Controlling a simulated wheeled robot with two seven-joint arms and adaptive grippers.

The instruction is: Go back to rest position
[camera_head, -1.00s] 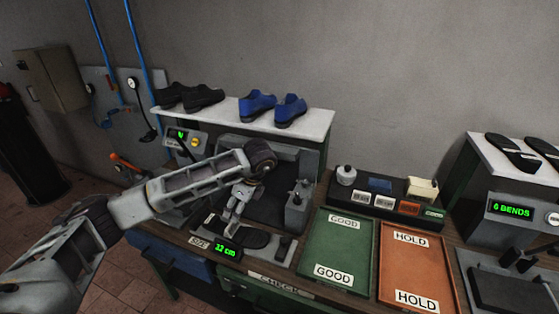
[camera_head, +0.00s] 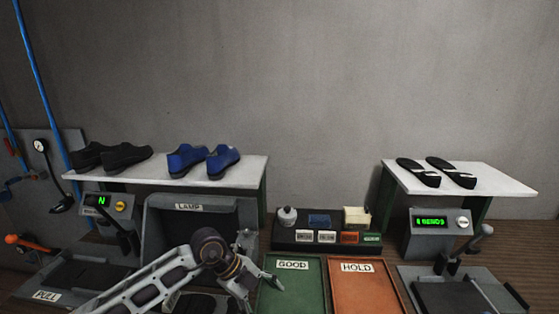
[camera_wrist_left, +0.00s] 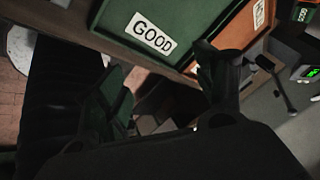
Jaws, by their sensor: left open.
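My left arm comes in from the lower left of the head view. Its gripper (camera_head: 262,284) is open, above the bench between the lamp box and the green GOOD tray. No object shows between its fingers. In the left wrist view the dark open fingers (camera_wrist_left: 165,95) spread in front of the bench edge, with the green GOOD tray (camera_wrist_left: 180,20) beyond them. My right gripper is in neither view.
The orange HOLD tray (camera_head: 367,288) lies right of the green tray. The lamp box (camera_head: 200,225) stands behind my left arm. Black shoes (camera_head: 112,156), blue shoes (camera_head: 204,162) and sandals (camera_head: 436,172) sit on white shelves. A bend-test machine (camera_head: 440,235) stands at right.

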